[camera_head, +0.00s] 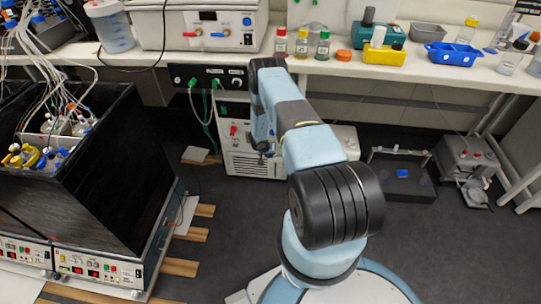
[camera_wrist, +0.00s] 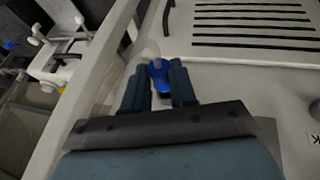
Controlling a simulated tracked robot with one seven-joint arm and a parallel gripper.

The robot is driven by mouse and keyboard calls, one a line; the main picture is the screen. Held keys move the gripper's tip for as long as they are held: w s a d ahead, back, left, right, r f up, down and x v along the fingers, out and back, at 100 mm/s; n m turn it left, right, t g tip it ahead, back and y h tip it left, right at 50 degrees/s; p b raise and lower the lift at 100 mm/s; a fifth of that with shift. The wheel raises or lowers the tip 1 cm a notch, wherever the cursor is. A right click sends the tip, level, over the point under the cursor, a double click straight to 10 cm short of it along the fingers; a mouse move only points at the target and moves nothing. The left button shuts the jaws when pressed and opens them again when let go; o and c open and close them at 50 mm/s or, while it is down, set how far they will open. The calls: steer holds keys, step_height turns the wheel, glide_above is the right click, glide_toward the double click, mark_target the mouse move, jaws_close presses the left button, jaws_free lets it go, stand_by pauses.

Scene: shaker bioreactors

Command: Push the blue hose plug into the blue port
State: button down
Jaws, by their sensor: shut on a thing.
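My gripper (camera_wrist: 160,78) is shut on the blue hose plug (camera_wrist: 159,72), which shows between the two fingertips in the wrist view. A pale, translucent shape, perhaps hose, shows just beyond the plug. In the head view my arm reaches toward the white vented chiller (camera_head: 252,162) under the bench, and the gripper is hard to make out against it. In the wrist view a white panel with dark slots (camera_wrist: 252,22) lies beyond and right of the plug. I cannot make out the blue port in either view, nor whether the plug touches it.
A black panel (camera_head: 207,77) with green plugs and hoses hangs under the bench edge. A red fitting (camera_head: 233,130) is on the chiller front. The black shaker tank (camera_head: 95,175) stands at left. A dark tray (camera_head: 400,180) lies right, with open floor between.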

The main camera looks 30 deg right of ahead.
mark_target(271, 135)
steer(key=shift+s+a, duration=0.45)
steer(key=shift+s, duration=0.2)
steer(key=shift+s+a, duration=0.4)
steer(key=shift+s, duration=0.2)
step_height(271, 135, up, 12)
steer(key=shift+w+d+f, duration=0.1)
steer(key=shift+w+d, duration=0.45)
steer(key=shift+w, duration=0.2)
steer(key=shift+w+d, duration=0.5)
steer(key=shift+w, duration=0.25)
steer(key=shift+w+d, duration=0.6)
steer(key=shift+w, duration=0.35)
stand_by(2.1)
steer(key=c, duration=0.8)
jaws_free()
